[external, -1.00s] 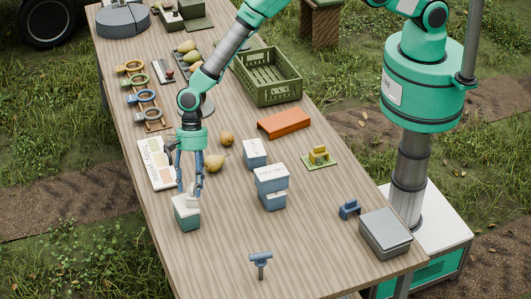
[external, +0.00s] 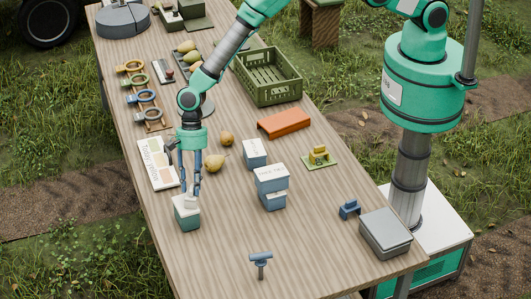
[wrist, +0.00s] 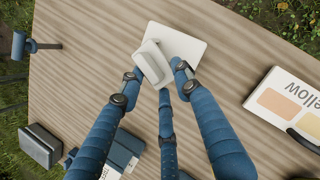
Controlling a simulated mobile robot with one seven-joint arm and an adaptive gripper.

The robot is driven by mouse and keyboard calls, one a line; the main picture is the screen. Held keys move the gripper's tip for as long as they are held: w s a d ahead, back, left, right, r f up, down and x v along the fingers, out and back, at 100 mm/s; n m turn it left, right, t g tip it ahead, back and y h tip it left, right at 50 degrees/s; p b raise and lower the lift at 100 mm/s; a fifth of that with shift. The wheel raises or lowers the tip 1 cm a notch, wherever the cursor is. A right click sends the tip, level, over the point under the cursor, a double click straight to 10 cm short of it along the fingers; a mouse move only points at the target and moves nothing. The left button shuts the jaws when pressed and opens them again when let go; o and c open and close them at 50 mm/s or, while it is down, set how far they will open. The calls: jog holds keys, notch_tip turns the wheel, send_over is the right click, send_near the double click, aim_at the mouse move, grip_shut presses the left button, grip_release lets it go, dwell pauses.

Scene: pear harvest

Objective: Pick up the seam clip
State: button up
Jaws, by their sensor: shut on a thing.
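A small box (external: 187,220) with teal sides and a pale lid stands near the table's left edge. A pale clip-like piece, apparently the seam clip (wrist: 152,63), sits on its lid (wrist: 182,42) in the wrist view. My gripper (external: 192,194) points straight down over the box. Its fingers (wrist: 158,82) are shut on the clip, around its near end. The clip still appears to touch the lid. In the external view the fingertips hide part of the clip.
A colour card (external: 158,163) and pears (external: 215,163) lie behind the gripper. A blue T-shaped tool (external: 261,262) stands in front. The table between is clear.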

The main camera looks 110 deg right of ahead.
jog(key=shift+r, duration=0.55)
jog(key=shift+s+r+b, duration=0.15)
jog(key=shift+r+b, duration=0.1)
jog(key=shift+r, duration=0.3)
jog(key=shift+s+r+b, duration=0.15)
jog(key=shift+r+b, duration=0.05)
jog(key=shift+r, duration=0.35)
jog(key=s, duration=0.5)
jog(key=s+d+r+b, duration=0.1)
jog(key=s, duration=0.4)
jog(key=s+d+b, duration=0.1)
jog(key=s, duration=0.3)
jog(key=shift+s+r, duration=0.3)
jog(key=shift+s, duration=0.35)
grip_shut()
jog(key=shift+w, duration=0.1)
jog(key=shift+w+r+m+t+h, duration=0.25)
jog(key=shift+w+m, duration=0.25)
jog(key=shift+m, duration=0.25)
jog(key=shift+w+r+m+t+h, duration=0.1)
jog(key=shift+w+m+h, duration=0.3)
jog(key=shift+m, duration=0.35)
